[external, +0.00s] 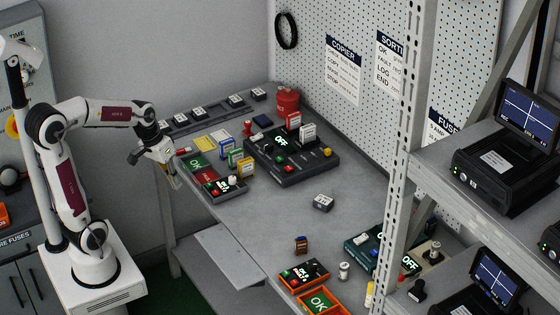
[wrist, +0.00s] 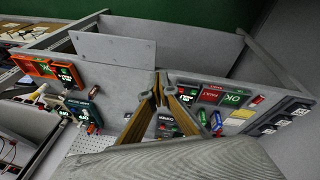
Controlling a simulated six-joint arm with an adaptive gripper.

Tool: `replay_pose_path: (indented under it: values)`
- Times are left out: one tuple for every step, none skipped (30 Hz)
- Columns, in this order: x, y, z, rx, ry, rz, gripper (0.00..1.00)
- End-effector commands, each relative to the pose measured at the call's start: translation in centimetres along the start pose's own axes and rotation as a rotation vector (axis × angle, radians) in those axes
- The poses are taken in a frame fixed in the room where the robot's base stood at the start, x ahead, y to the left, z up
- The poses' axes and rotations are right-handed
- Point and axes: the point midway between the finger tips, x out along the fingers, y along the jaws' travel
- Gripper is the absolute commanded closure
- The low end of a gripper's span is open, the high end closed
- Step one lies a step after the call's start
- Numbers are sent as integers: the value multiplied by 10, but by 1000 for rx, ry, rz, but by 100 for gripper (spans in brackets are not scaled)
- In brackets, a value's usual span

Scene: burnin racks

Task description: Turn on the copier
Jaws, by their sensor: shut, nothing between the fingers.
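A black unit (external: 305,168) with a lit display reading OFF sits on the bench below the COPIER sign (external: 343,70); it seems to be the copier. Small red and green parts, a yellow knob and upright cards are on it. In the wrist view its dark body (wrist: 170,118) is mostly hidden behind my fingers. My gripper (external: 173,183) hangs at the bench's left edge, left of the OK/FAULT tray and well apart from the black unit. In the wrist view my gripper (wrist: 161,76) has its fingertips together, with nothing held.
A tray (external: 217,193) with OK and FAULT fields lies between my gripper and the black unit. A green unit (external: 360,256) reading OFF and orange trays (external: 322,303) are nearer the front. A metal rack (external: 400,160) rises at right. The middle bench is mostly clear.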

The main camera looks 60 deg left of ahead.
Motion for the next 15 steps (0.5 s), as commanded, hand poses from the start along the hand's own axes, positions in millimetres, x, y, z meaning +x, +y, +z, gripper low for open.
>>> replay_pose_path:
  values:
    - [4, -1, -7, -12, -3, 9, 100]
    - [6, -1, -11, -16, -3, 15, 100]
    - [8, -1, -17, -21, -2, 25, 100]
    - [10, -1, -20, -25, -2, 31, 100]
    - [12, -2, -25, -28, -1, 37, 100]
    - [14, -2, -31, -34, 1, 46, 100]
    - [16, -2, -35, -37, 3, 52, 100]
    - [18, -3, -39, -41, 4, 59, 100]
    - [21, -3, -46, -45, 8, 67, 100]
    - [23, -4, -50, -47, 10, 74, 100]
    - [25, -5, -55, -51, 12, 80, 100]
    - [28, -5, -61, -55, 16, 89, 100]
    - [30, -6, -66, -57, 19, 96, 100]
    - [32, -7, -70, -59, 22, 102, 100]
    - [35, -8, -77, -62, 27, 111, 100]
